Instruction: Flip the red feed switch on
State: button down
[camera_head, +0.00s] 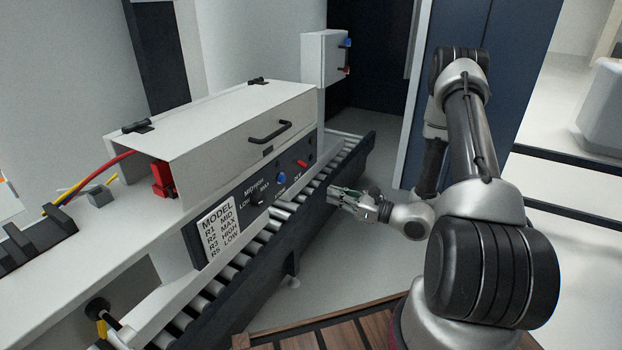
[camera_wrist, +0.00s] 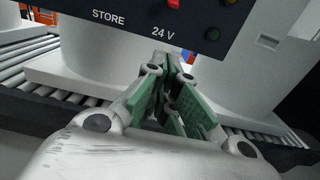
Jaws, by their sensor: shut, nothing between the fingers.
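A small red switch (camera_head: 302,163) sits on the dark front panel (camera_head: 238,200) of the white machine, near its right end. In the wrist view the red switch (camera_wrist: 174,3) is cut off by the top edge, above the "24 V" label; its position cannot be told. My gripper (camera_head: 335,195) is in front of the panel, over the conveyor's near edge. In the wrist view my gripper (camera_wrist: 168,62) has its green-padded fingers shut and empty, below the label and apart from the switch.
A roller conveyor (camera_head: 232,262) runs below the panel. A wall box (camera_head: 325,58) stands behind. Open floor lies right of the conveyor.

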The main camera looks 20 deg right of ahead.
aim_at(298, 177)
jog(key=x, duration=0.3)
jog(key=r+x, duration=0.1)
jog(key=x, duration=0.2)
jog(key=r+x, duration=0.1)
jog(key=x, duration=0.2)
jog(key=shift+r, duration=0.1)
jog(key=shift+s+d+r, duration=0.15)
jog(key=shift+s+r, duration=0.05)
jog(key=shift+r, duration=0.6)
